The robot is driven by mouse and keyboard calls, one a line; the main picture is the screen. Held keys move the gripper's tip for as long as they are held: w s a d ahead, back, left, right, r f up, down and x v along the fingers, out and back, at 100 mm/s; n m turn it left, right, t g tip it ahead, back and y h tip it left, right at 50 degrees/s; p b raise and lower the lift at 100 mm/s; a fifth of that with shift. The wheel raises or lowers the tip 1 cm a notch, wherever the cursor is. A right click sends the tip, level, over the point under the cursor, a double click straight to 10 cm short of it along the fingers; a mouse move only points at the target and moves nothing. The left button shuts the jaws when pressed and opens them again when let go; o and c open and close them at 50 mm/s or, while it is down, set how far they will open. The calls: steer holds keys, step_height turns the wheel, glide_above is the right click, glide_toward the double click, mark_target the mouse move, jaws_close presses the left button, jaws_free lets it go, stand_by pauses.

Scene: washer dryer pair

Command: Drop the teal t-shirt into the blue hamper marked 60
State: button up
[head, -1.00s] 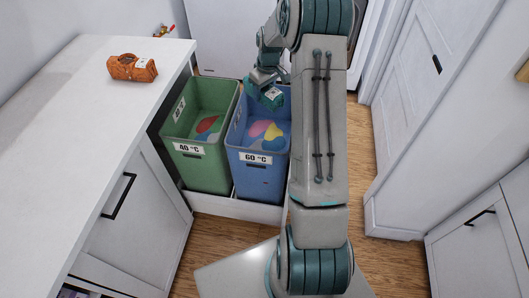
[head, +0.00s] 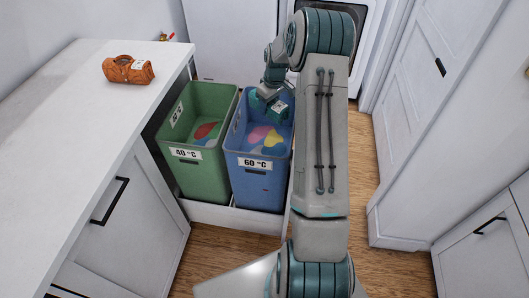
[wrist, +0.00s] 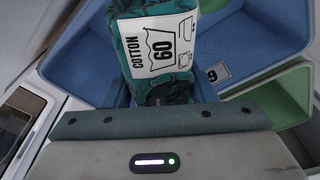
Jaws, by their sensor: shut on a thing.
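The teal t-shirt (wrist: 185,30) is a rolled bundle with a white tag reading COTTON 60. My gripper (head: 264,95) is shut on it, seen from the wrist view at the bundle's lower end (wrist: 165,98). In the head view the teal bundle (head: 279,111) hangs over the opening of the blue hamper marked 60 °C (head: 257,183), near its back. The blue hamper's wall also shows behind the bundle in the wrist view (wrist: 265,30). Colored clothes lie in the bottom of the hamper.
A green hamper marked 40 °C (head: 200,175) stands directly left of the blue one, both in a white pull-out drawer (head: 235,217). An orange-brown rolled garment (head: 128,70) with a tag lies on the white counter (head: 75,120). White cabinets stand at right.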

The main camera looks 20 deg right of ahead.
steer(key=o, duration=1.2)
steer(key=shift+c, duration=0.2)
step_height(320, 180, up, 14)
steer(key=s, duration=0.1)
steer(key=shift+s+d+b, duration=0.3)
steer(key=shift+s+d, duration=0.1)
steer(key=shift+a, duration=0.1)
